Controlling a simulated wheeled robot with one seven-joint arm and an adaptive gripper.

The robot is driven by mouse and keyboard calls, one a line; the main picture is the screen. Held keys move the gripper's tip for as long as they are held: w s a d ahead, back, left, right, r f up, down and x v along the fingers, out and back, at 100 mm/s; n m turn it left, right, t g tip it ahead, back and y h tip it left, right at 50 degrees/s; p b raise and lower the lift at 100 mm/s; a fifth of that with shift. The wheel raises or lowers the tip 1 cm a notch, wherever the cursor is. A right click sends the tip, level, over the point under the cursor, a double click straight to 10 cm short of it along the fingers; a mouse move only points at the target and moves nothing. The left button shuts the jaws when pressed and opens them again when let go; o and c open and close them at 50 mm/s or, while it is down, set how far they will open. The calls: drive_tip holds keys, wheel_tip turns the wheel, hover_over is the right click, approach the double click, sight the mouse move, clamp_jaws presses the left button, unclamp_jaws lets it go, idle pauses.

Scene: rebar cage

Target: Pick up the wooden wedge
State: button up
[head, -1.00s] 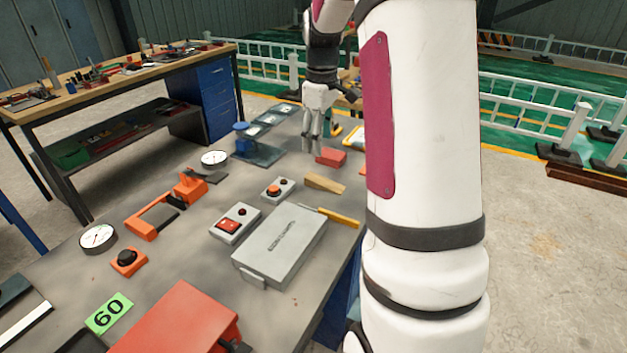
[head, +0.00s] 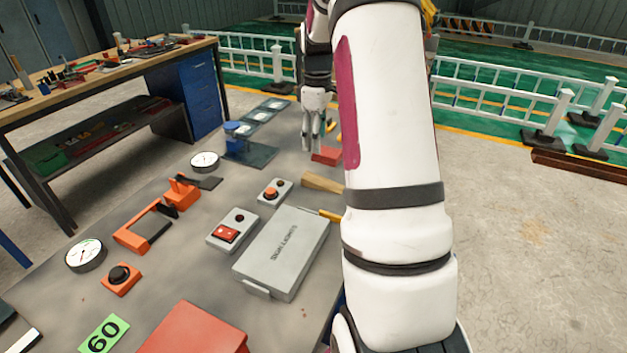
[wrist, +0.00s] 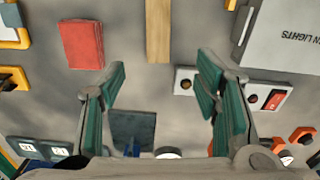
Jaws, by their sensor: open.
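The wooden wedge (head: 322,183) is a tan strip on the grey table, partly covered by my arm in the head view. In the wrist view the wedge (wrist: 158,30) stands upright in the picture near the top middle, between and beyond my fingertips. My gripper (wrist: 162,72) is open and empty, its green-padded fingers spread wide on either side of the wedge's line. In the head view my gripper (head: 311,148) hangs over the table, beyond the wedge and close to a red block. The height of the fingertips above the table is hard to tell.
The red block (wrist: 82,44) lies left of the wedge in the wrist view. A control box with an orange button (head: 274,191) and a grey case (head: 283,250) lie nearby. A blue stand (head: 243,146) is left of my gripper. Bare tabletop surrounds the wedge's near end.

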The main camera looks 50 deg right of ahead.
hover_over(318, 179)
drive_tip(key=f, duration=0.8)
drive_tip(key=shift+a+f, duration=0.15)
drive_tip(key=shift+a, duration=0.1)
drive_tip(key=shift+d+f+p, duration=0.2)
drive_tip(key=shift+f+p, duration=0.4)
drive_tip(key=shift+f, duration=2)
drive_tip(key=c, duration=1.2)
